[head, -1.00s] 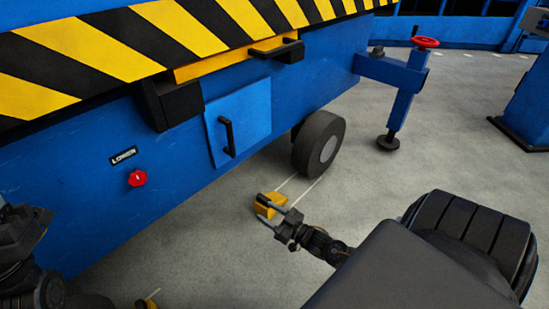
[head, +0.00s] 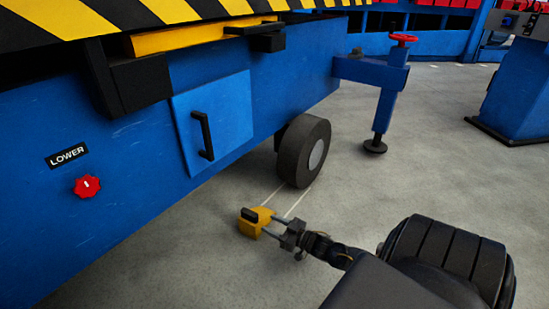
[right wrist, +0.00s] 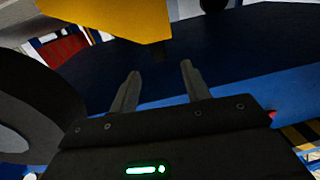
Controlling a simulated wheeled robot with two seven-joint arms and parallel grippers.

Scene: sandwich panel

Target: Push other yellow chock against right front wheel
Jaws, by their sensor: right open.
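The yellow chock (head: 255,226) lies on the floor, a short gap in front of the right front wheel (head: 304,151). A dark piece shows at its top, and two pale lines run on the floor between it and the wheel. My right gripper (head: 268,227) is at the chock's near side, its two fingers apart. In the right wrist view the open fingers (right wrist: 160,75) have nothing between them, and the chock (right wrist: 110,20) shows large beyond the tips. Whether they touch it I cannot tell. The wheel (right wrist: 35,115) is at that view's left edge. My left gripper is out of view.
The blue machine side (head: 120,205) with a door handle (head: 202,135) and red knob (head: 87,187) runs along the left. A blue stabiliser leg (head: 384,110) stands beyond the wheel.

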